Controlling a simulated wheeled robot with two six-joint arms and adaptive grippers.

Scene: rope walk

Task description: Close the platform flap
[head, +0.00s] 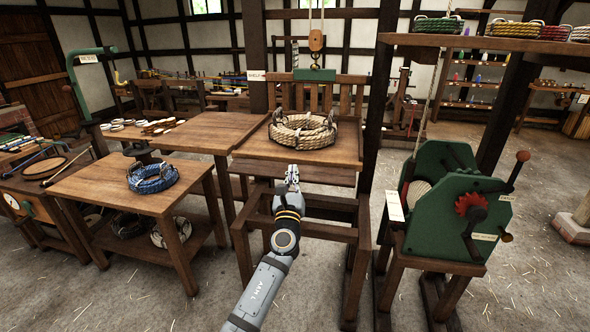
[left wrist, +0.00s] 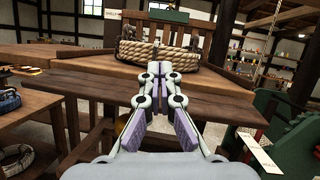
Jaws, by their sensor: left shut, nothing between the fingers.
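The wooden platform (head: 251,147) carries a coil of tan rope (head: 303,131) and has a slatted back. The flap (head: 258,170) is a wooden board along the platform's front edge, just below its top. In the left wrist view the flap (left wrist: 215,104) runs across in front of the platform, sticking out towards me, with a dark line between them. My left gripper (head: 292,168) is shut and empty, in front of the flap's middle. In the left wrist view its fingers (left wrist: 165,70) overlap the flap; I cannot tell whether they touch it. My right gripper is out of view.
A green winch (head: 445,215) with a crank stands close on the right, beside a dark post. A table with a blue rope coil (head: 152,178) is on the left. A hoist block (head: 316,41) hangs above the platform. Open floor lies in front.

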